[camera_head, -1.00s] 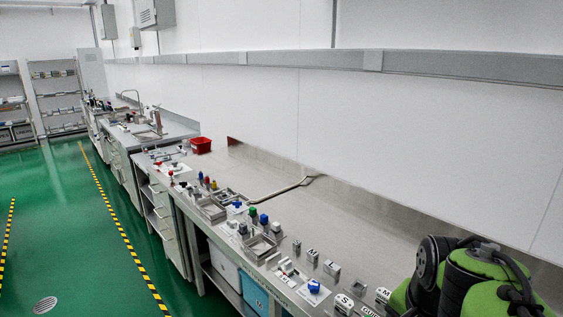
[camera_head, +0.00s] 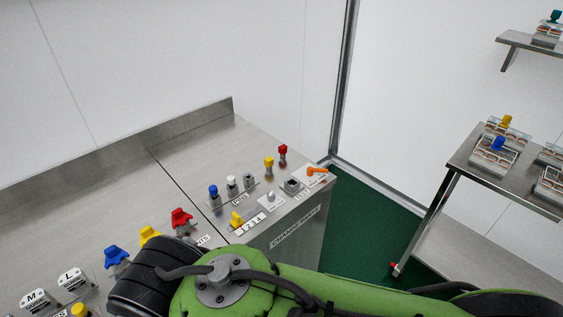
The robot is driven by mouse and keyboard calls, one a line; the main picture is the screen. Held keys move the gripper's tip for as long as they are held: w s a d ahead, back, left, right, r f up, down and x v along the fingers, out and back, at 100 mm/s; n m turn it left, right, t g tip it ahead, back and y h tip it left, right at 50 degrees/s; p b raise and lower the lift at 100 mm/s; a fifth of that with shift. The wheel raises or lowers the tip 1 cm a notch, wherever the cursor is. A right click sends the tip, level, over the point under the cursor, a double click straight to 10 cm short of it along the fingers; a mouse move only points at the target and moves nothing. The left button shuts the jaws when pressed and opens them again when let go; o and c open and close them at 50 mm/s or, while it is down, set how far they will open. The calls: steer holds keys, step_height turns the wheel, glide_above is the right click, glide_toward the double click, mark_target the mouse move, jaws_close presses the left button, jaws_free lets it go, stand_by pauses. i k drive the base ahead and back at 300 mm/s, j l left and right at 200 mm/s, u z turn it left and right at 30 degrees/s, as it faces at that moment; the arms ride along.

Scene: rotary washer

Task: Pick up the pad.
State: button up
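I cannot tell for sure which piece is the pad; the small labels are mostly too small to read. On the bench's right end stand a blue-topped piece (camera_head: 214,194), a white-topped piece (camera_head: 232,183) and a dark-topped piece (camera_head: 249,180) in a row behind a label strip. A yellow-topped piece (camera_head: 268,165) and a red-topped piece (camera_head: 283,153) stand behind them. A grey square block (camera_head: 292,186) sits near an orange handle (camera_head: 316,171). A yellow piece (camera_head: 236,219) is beside a numbered plate. My green arm crosses the bottom; my gripper is out of view.
The steel bench (camera_head: 190,155) has a clear back strip below the wall. A steel shelf (camera_head: 462,158) with trays stands right, across a green floor gap (camera_head: 372,220).

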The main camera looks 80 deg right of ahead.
mark_target(269, 161)
steer(key=z, duration=2.4)
